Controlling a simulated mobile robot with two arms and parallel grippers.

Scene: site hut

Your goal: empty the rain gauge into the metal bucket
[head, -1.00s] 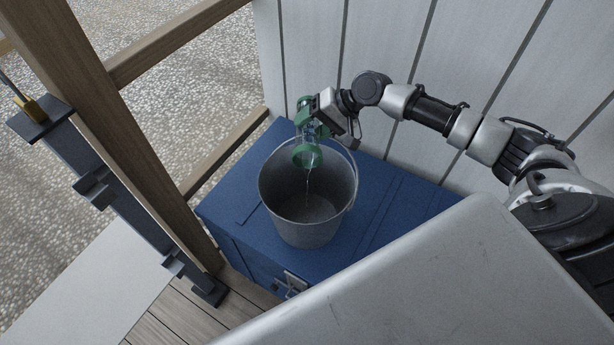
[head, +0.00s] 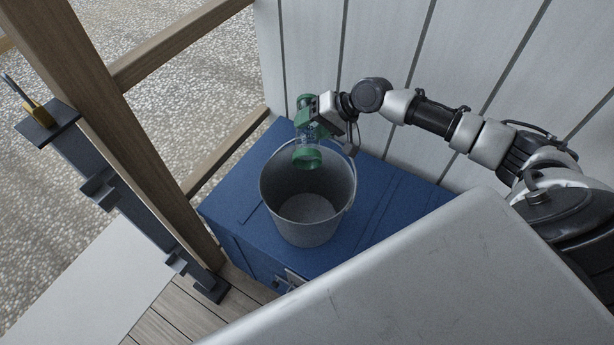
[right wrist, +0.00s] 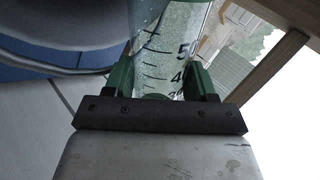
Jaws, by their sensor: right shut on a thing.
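The rain gauge (head: 308,157) is a clear tube with green ends. It is tilted, with its green mouth low over the back rim of the metal bucket (head: 306,206). My right gripper (head: 312,124) is shut on the tube of the gauge. In the right wrist view the clear gauge tube (right wrist: 165,55) with black scale marks sits between my two green-padded fingers, with droplets on its wall. No stream shows from the mouth now. The bucket stands upright on a blue chest (head: 236,208). My left gripper is not in view.
A white panelled wall (head: 380,45) stands behind the chest. A wooden post (head: 120,140) and a grey rail with hooks (head: 110,195) are at the left. The chest top is bare right of the bucket. The bucket's wire handle rests at its right side.

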